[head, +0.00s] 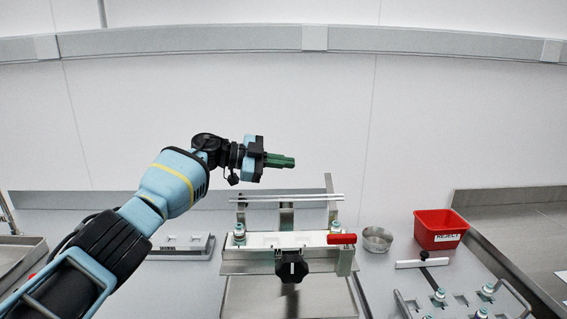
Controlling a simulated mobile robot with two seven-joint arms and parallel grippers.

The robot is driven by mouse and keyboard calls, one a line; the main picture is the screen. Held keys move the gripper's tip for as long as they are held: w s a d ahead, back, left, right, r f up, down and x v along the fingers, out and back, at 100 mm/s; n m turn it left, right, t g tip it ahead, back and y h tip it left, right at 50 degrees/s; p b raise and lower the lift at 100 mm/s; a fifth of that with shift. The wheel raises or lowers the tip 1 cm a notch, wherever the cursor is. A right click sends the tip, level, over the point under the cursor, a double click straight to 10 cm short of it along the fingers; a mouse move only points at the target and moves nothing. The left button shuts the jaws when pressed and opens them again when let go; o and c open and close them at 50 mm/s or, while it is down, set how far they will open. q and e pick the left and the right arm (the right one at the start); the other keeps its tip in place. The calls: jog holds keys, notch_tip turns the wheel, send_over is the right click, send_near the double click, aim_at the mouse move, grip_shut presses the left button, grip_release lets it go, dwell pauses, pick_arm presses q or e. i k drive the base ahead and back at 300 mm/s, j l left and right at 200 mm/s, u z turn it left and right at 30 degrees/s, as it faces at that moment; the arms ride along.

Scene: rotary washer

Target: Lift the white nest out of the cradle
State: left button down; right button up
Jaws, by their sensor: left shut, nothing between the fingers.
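The white nest (270,240) appears to be the pale plate lying level across the metal cradle (235,267) in the middle of the bench. A pale teal-topped part stands near each end of it. A red handle (341,239) sits at its right end and a black knob (291,266) at its front. My left gripper (292,161) reaches in from the left with its green fingers shut and empty. It appears above the cradle and its thin rods in the picture, apart from the nest. My right gripper is not in view.
A red bin marked REJECT (440,229) and a round metal bowl (377,239) stand to the right. A rack with teal-topped parts (462,300) is at the lower right. A low metal holder (182,247) lies left of the cradle. A wall closes the back.

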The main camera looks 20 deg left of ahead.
aim_at(275, 241)
jog(key=k, duration=1)
